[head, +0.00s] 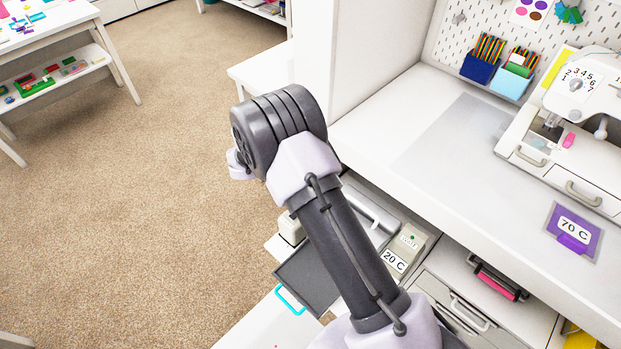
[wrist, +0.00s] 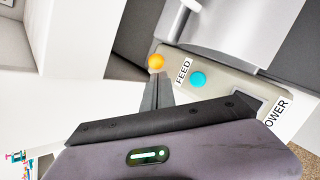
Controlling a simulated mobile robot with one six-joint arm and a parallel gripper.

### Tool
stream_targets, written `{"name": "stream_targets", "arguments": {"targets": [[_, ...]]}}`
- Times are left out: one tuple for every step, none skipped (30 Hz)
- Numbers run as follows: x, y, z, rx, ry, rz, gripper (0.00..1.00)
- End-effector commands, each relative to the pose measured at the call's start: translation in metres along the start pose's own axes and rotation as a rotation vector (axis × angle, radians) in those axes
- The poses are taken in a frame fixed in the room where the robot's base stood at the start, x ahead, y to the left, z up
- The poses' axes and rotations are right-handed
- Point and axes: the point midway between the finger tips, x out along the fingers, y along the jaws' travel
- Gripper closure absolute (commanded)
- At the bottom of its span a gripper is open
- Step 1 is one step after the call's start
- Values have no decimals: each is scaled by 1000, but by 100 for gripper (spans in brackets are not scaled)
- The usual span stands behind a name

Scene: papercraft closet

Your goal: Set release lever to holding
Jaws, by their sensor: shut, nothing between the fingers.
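In the head view my arm hides the gripper and knob.
A display reading 20 C (head: 394,262) is on the machine's front. The white counter (head: 390,110) overhangs to the right, with a purple 70 C card (head: 574,232) on it. Drawers (head: 460,310) lie right of the machine. Carpet (head: 130,200) is open at left.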

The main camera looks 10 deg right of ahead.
Motion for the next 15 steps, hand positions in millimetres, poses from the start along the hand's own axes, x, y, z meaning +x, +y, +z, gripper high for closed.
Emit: {"name": "stream_targets", "arguments": {"targets": [[-2,2,2,-1,5,-7,100],[-2,2,2,-2,9,-13,100],[-2,3,3,-4,15,-22,100],[-2,4,4,-5,20,-28,100],[-2,4,4,-7,24,-33,100],[-2,4,3,-9,27,-38,100],[-2,4,4,-10,29,-41,100],[-2,4,4,-10,31,-44,100],[-2,5,4,-11,34,-49,100],[-2,5,4,-11,37,-53,100],[-2,5,5,-12,40,-57,100],[-2,6,5,-14,44,-62,100],[-2,6,5,-16,47,-66,100],[-2,7,5,-16,51,-70,100],[-2,7,6,-17,55,-76,100]]}}
